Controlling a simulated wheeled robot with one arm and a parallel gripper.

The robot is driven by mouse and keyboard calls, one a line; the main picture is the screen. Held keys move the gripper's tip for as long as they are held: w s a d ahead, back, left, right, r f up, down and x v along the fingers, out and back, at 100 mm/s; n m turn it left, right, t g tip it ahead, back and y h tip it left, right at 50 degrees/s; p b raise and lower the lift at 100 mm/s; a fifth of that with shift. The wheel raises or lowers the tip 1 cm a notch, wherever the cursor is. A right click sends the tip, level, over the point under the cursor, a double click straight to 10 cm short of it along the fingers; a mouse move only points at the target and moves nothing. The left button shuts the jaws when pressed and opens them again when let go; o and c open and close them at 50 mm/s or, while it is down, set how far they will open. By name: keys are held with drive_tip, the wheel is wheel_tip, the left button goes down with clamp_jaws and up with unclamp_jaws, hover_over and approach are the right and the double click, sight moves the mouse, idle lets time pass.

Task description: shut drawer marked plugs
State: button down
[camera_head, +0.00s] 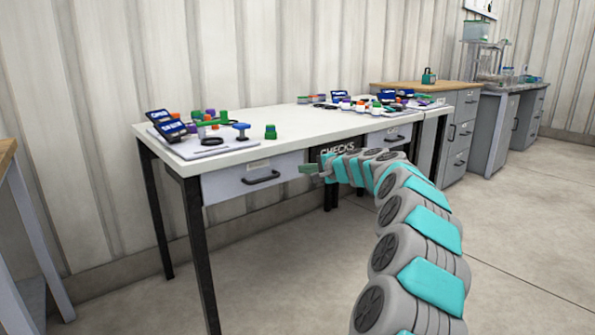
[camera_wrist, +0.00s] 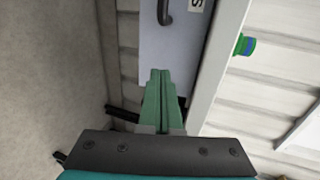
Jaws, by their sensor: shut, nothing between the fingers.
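The left drawer (camera_head: 228,185) under the white table has a grey front, a dark handle (camera_head: 262,177) and a small label too small to read. In the wrist view the same drawer front (camera_wrist: 185,55) shows its handle (camera_wrist: 165,12) and a label (camera_wrist: 196,5) of which only an "S" is legible. I cannot tell how far this drawer stands out. My gripper (camera_head: 307,168) is shut and empty, near the right end of this drawer front. Its green fingers are together in the wrist view (camera_wrist: 160,75); contact with the drawer is unclear.
A second drawer (camera_head: 375,138) with a handle sits further right, partly behind my arm. A dark sign reading "CHECKS" (camera_head: 337,149) is between them. The white tabletop (camera_head: 290,120) holds trays of small parts and a green piece (camera_head: 270,131). Floor in front is clear.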

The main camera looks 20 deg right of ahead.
drive_tip(key=v, duration=0.8)
drive_tip(key=s+a+n+g+y, duration=0.1)
drive_tip(key=s+a+n+g, duration=0.1)
drive_tip(key=s+a, duration=0.35)
drive_tip(key=s+a+n+g+y+p, duration=0.1)
drive_tip(key=s+a+n+g, duration=0.15)
drive_tip(key=a, duration=0.65)
drive_tip(key=s+a+n+g+y, duration=0.1)
drive_tip(key=s+a+n, duration=0.25)
drive_tip(key=a, duration=0.35)
drive_tip(key=s+a+f+n+g+h+p, duration=0.1)
drive_tip(key=s+a+f+g, duration=0.2)
drive_tip(key=s, duration=0.4)
drive_tip(key=s+a+f+n+g, duration=0.1)
drive_tip(key=s+a+f+n, duration=0.1)
drive_tip(key=s+a, duration=0.45)
drive_tip(key=s+d+f+n+g+h, duration=0.1)
drive_tip(key=s+d+f+g+h, duration=0.1)
drive_tip(key=s, duration=0.8)
drive_tip(key=s+d+f+n+g+h+p, duration=0.1)
drive_tip(key=s+d+f, duration=0.3)
drive_tip(key=s, duration=0.7)
drive_tip(key=s+d+f+n+g+h, duration=0.1)
drive_tip(key=s+d+f+g+h, duration=0.2)
drive_tip(key=s, duration=0.7)
drive_tip(key=shift+d+f+h+p, duration=0.35)
drive_tip(key=shift+f+h, duration=0.15)
drive_tip(key=shift+f, duration=0.45)
